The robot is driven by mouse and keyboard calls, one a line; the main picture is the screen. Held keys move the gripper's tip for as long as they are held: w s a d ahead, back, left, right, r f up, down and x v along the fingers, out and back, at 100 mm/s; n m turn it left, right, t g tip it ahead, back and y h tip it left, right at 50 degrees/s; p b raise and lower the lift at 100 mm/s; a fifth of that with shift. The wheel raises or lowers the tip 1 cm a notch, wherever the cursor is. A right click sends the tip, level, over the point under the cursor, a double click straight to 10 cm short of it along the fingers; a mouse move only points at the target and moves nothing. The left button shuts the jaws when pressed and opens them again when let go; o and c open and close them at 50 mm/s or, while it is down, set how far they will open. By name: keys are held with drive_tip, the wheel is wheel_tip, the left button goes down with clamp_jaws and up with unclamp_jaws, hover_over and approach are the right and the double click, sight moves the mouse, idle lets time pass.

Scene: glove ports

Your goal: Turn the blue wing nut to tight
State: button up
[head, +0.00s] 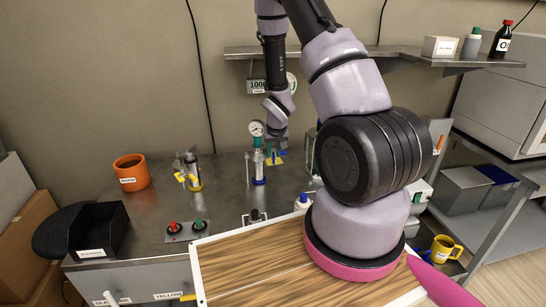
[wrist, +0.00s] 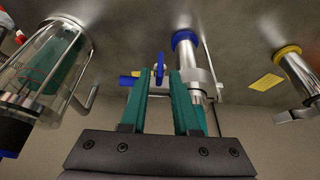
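The blue wing nut (wrist: 159,66) shows edge-on in the wrist view, at the side of a metal fitting with a blue collar (wrist: 184,38). In the head view the wing nut (head: 283,153) is a small blue patch under my wrist. My gripper (wrist: 162,76) is open, its two teal fingers pointing at the fitting. The wing nut stands between and just beyond the fingertips, with a visible gap to the right finger; contact on the left is unclear. In the head view my gripper (head: 274,143) is small and partly hidden beside the gauge post.
A pressure gauge (head: 256,128) tops the post. A yellow-collared fitting (wrist: 290,62) stands to the right in the wrist view, a glass vessel (wrist: 45,60) to the left.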

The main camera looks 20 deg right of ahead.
drive_tip(key=shift+x, duration=1.25)
clamp_jaws()
drive_tip(key=shift+a+h, duration=0.15)
drive_tip(key=shift+h, duration=0.15)
unclamp_jaws()
